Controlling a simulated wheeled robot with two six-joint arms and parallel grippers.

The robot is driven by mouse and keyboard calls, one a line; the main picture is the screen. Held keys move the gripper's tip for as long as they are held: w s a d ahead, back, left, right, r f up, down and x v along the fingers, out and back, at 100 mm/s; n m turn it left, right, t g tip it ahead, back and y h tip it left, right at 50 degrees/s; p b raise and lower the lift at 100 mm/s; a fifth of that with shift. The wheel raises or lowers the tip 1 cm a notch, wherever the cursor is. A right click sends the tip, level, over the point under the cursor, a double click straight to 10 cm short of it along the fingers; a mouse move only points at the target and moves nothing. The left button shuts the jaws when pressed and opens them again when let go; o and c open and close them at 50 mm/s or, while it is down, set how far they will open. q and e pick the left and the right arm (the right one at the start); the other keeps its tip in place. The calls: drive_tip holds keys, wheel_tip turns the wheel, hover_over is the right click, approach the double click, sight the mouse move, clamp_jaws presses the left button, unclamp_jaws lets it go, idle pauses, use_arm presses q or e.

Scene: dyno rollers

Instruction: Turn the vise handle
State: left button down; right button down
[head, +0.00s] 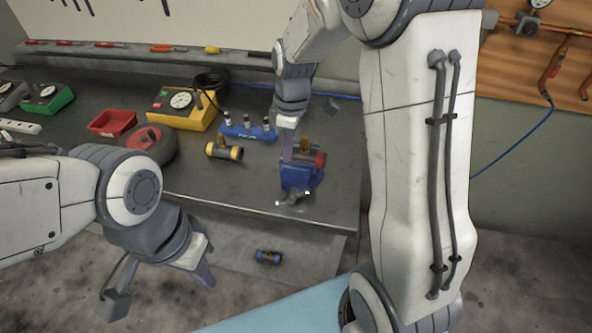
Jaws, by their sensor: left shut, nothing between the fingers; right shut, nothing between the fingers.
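A blue bench vise (301,178) stands at the front right part of the dark workbench. Its handle, a thin bar (293,202) with pale ends, shows at the vise's front, near the bench edge. A red and brass-coloured part sits at the vise's top. My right gripper (287,157) is shut and empty, pointing down at the vise's upper left side; I cannot tell whether it touches. My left gripper (207,279) is shut and empty, low in front of the bench, left of the vise.
On the workbench (250,185) are a yellow gauge box (181,108), a red tray (112,123), a round red-and-black wheel, a yellow-ended cylinder (224,151) and a blue rack (248,133). Another dark cylinder (268,257) lies below the bench's front edge.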

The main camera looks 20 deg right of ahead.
drive_tip(key=p, duration=0.3)
hover_over(296, 196)
drive_tip(key=w+a, duration=0.1)
drive_tip(key=a, duration=0.1)
wheel_tip(296, 196, down, 10)
drive_tip(key=shift+w+f, duration=0.1)
drive_tip(key=shift+w, duration=0.05)
drive_tip(key=shift+s+d+f+p, duration=0.3)
drive_tip(key=shift+s+d+f, duration=0.2)
drive_tip(key=shift+d+f, duration=0.3)
drive_tip(key=shift+s+d+f, duration=0.2)
drive_tip(key=shift+d+f, duration=0.15)
drive_tip(key=shift+f, duration=0.2)
